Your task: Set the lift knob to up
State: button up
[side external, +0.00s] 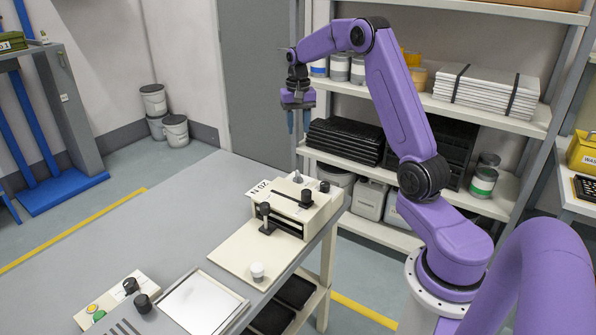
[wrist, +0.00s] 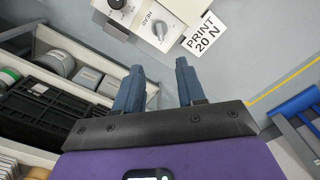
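My gripper (side external: 298,128) hangs high above the table, behind the cream printing machine (side external: 285,217), with its blue fingers pointing down. The fingers are apart with nothing between them; they also show in the wrist view (wrist: 159,68). A grey pointer knob (wrist: 160,28) sits on a cream face marked HEAD, beyond the fingertips. A black knob (wrist: 116,3) is beside it at the picture's top edge. On the control box (side external: 115,300) at the front left are two black knobs (side external: 130,285) (side external: 142,301). I cannot read which knob is the lift knob.
A "PRINT 20 N" card (wrist: 205,38) lies beside the machine. Black knobs (side external: 306,197) stand up from the machine. A white round piece (side external: 257,271) and a framed plate (side external: 200,302) are in front. The table's left side (side external: 150,235) is clear. Loaded shelves (side external: 420,170) stand behind.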

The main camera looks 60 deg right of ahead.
aim_at(298, 173)
notch_tip(298, 173, down, 16)
jog(key=shift+f, duration=0.1)
dwell(0.4)
grip_shut()
